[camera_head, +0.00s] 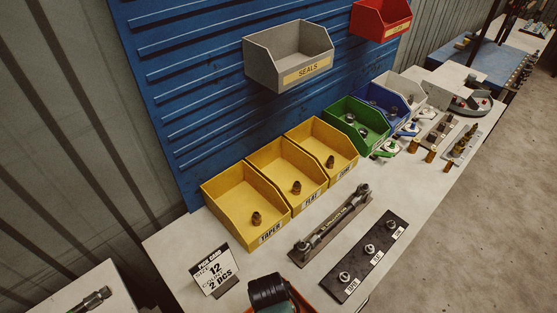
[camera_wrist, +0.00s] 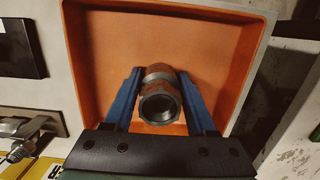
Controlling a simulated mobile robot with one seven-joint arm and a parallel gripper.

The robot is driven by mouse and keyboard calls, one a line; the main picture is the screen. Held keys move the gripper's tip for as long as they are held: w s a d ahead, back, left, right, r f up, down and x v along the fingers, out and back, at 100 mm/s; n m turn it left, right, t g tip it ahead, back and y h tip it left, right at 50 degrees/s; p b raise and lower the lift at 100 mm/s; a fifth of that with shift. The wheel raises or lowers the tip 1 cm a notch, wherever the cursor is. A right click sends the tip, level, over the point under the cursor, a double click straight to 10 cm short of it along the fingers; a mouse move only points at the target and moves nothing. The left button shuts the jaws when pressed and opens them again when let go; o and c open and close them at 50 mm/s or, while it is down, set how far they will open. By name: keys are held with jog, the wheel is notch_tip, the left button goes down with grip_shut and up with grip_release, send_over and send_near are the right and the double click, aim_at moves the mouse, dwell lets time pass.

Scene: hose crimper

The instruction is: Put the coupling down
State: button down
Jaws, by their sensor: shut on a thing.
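My gripper (camera_wrist: 160,76) has blue fingers and is shut on the coupling (camera_wrist: 160,98). The coupling is a short metal tube with a hex-like body and a dark open bore facing the wrist camera. In the wrist view it is over the inside of an orange tray (camera_wrist: 212,42). I cannot tell whether it touches the tray floor. In the head view, my dark wrist at the bottom edge covers most of the tray, and the coupling is hidden.
Yellow bins marked TAPER (camera_head: 235,200), FLAT (camera_head: 280,170) and another (camera_head: 318,140) each hold a fitting. A pick card (camera_head: 213,272) reads size 12, 2 pcs. A long metal fixture (camera_head: 330,225) and a black plate with fittings (camera_head: 365,255) lie beside the tray.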

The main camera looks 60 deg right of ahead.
jog(key=shift+f, duration=0.15)
jog(key=shift+c, duration=1)
grip_release()
